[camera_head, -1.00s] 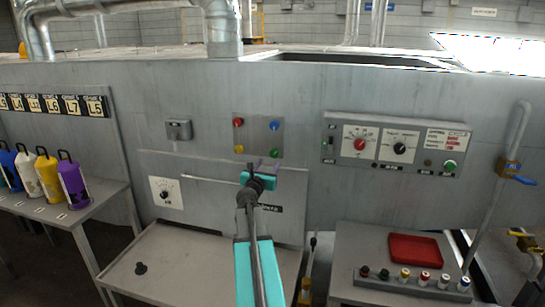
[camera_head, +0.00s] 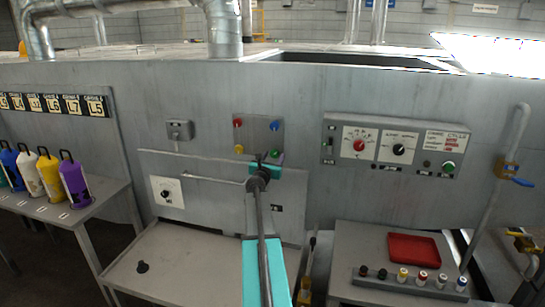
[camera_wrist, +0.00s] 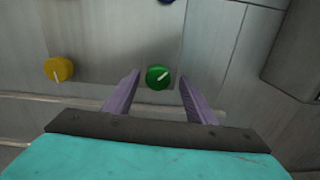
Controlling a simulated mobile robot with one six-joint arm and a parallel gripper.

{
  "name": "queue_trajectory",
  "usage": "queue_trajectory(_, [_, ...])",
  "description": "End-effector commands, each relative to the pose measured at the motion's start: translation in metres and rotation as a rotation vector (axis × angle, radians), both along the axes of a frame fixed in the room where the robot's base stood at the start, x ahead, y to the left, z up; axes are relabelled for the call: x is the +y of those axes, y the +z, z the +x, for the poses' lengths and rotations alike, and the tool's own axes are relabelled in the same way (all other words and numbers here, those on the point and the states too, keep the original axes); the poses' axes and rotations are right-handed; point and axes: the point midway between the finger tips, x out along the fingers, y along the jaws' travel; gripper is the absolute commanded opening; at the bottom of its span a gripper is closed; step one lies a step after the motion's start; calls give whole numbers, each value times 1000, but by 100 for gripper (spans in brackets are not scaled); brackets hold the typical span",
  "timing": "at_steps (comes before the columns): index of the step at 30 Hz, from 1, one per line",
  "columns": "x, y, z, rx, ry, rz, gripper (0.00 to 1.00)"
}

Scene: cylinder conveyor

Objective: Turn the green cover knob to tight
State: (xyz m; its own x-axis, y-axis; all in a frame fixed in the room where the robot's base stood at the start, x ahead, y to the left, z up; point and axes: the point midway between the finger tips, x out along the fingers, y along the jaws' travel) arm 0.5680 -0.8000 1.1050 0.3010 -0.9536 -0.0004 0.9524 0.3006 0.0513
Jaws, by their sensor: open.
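The green cover knob (camera_wrist: 159,77) is round, with a white pointer line slanting toward the upper right in the wrist view. In the head view, the green knob (camera_head: 277,154) is at the lower right of a small panel on the grey wall. My gripper (camera_wrist: 159,78) is open, with its two purple fingers on either side of the knob in the picture. I cannot tell whether they touch it or how deep they reach. In the head view, my gripper (camera_head: 266,158) is just in front of the panel's lower edge, partly hidden by its own body.
A yellow knob (camera_wrist: 58,69) sits left of the green one. A red knob (camera_head: 238,122) and a blue knob (camera_head: 275,125) are above. A horizontal bar (camera_head: 215,180) crosses the cover below the knobs. A control box (camera_head: 395,147) is at the right.

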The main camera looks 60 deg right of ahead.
Motion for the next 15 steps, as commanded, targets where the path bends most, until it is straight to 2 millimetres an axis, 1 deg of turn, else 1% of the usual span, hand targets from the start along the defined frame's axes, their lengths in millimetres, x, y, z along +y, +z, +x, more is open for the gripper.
queue_trajectory(1, [-5,1,2,1,-1,0,51])
queue_trajectory(6, [-13,0,4,2,-1,-1,51])
queue_trajectory(15, [-15,0,4,1,0,0,51])
